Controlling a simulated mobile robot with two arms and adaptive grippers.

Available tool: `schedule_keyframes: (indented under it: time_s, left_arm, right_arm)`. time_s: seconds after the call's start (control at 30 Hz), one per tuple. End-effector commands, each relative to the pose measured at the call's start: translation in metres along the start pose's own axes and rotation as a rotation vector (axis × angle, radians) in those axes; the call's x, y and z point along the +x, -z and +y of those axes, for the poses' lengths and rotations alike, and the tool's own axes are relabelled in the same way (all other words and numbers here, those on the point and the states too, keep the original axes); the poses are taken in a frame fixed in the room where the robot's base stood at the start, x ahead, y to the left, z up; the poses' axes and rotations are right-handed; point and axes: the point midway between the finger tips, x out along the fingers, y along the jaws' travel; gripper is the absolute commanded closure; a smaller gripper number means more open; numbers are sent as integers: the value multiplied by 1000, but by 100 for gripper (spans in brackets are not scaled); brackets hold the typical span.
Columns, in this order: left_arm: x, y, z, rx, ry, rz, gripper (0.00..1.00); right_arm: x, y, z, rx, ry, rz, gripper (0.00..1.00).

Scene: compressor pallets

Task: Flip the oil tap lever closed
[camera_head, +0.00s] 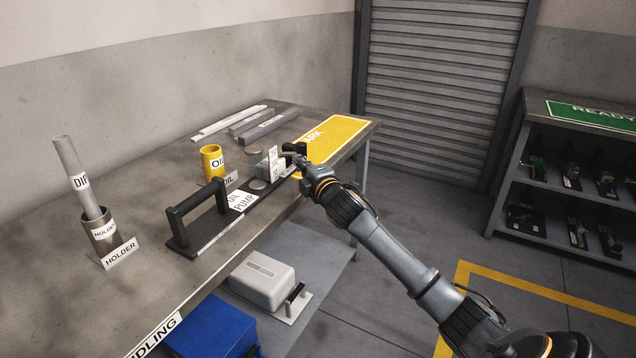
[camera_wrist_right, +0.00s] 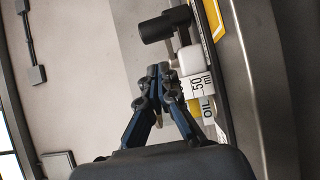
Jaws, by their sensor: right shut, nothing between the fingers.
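The oil pump unit (camera_head: 240,200) lies along the bench, with a dark base, a black bar handle at its near end and an "OIL PUMP" label. At its far end stands a small pale block with a printed label (camera_head: 273,161). My right gripper (camera_head: 297,160) is shut and empty beside this block, partly hiding what is behind it. My left gripper is not in view.
A yellow oil cup (camera_head: 212,163) and a holder (camera_head: 103,235) with a grey dipstick stand on the bench. Grey bars (camera_head: 265,126) lie at the back, near a yellow mark area (camera_head: 337,133). A grey box (camera_head: 262,280) and blue crate (camera_head: 212,330) sit below.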

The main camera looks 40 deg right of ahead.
Motion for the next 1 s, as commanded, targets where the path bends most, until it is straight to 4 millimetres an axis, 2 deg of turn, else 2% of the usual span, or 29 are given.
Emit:
schedule_keyframes:
  time_s: [0.3, 0.5, 0.7, 0.9, 1.0]
  left_arm:
    - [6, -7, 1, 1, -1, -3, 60]
    - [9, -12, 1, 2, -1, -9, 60]
    - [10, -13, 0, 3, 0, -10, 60]
    - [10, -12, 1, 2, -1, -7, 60]
    - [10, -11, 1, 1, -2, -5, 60]
  right_arm:
    - [-58, -4, -2, -2, 4, 1, 100]
    - [-86, -6, -1, 0, 3, 0, 100]
    - [-99, -8, -1, 0, 2, -1, 100]
    - [-100, -8, 0, 1, 1, -1, 100]
    - [-100, -8, -14, 22, 26, -7, 100]
